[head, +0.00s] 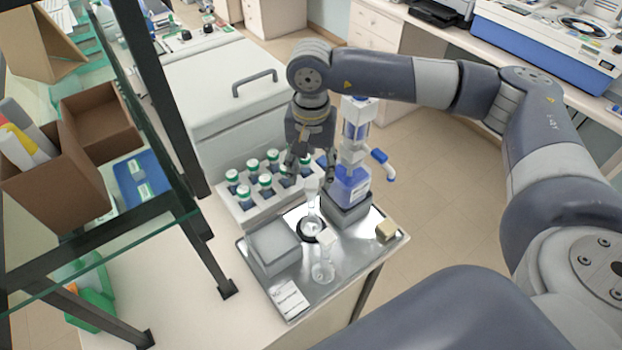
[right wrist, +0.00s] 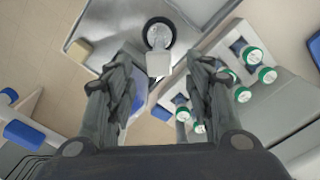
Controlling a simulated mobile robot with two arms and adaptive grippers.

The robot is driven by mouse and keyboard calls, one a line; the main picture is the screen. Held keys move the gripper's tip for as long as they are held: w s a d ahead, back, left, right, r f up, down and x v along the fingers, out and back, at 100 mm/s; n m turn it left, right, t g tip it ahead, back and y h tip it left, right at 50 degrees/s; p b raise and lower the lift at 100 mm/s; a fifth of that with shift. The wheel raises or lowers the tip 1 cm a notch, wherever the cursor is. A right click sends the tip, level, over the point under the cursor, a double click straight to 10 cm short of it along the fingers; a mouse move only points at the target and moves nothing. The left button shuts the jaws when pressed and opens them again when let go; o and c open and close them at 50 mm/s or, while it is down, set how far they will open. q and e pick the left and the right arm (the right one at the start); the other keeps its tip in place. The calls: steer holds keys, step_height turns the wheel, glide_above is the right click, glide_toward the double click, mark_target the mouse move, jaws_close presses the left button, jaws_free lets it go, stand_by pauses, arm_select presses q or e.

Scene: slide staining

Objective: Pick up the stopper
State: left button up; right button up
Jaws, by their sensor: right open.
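A pale, translucent stopper (right wrist: 158,65) shows between my right fingertips in the right wrist view, on top of a clear flask whose base sits in a black ring (right wrist: 159,33). In the head view the flask's neck and top (head: 312,190) rise from the black ring (head: 313,230) on the metal tray (head: 352,262). My right gripper (head: 310,172) is open, pointing down just above the flask top; it also shows open in the right wrist view (right wrist: 160,78). I cannot tell whether the fingers touch the stopper. My left gripper is not in view.
A blue-labelled dispenser bottle (head: 350,187) stands close beside the gripper. A white rack of green-capped bottles (head: 250,213) is at the left. A second clear flask (head: 323,271), a grey box (head: 272,247) and a beige block (head: 387,231) are on the tray. A dark-framed shelf (head: 178,215) stands left.

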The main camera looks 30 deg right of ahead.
mark_target(312, 187)
steer(key=shift+s+f+p, duration=0.1)
steer(key=shift+f+p, duration=0.35)
steer(key=shift+f, duration=0.95)
steer(key=shift+c, duration=0.3)
steer(key=c, duration=0.7)
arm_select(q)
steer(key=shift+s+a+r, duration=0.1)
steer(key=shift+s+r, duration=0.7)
arm_select(e)
steer(key=shift+c, duration=0.2)
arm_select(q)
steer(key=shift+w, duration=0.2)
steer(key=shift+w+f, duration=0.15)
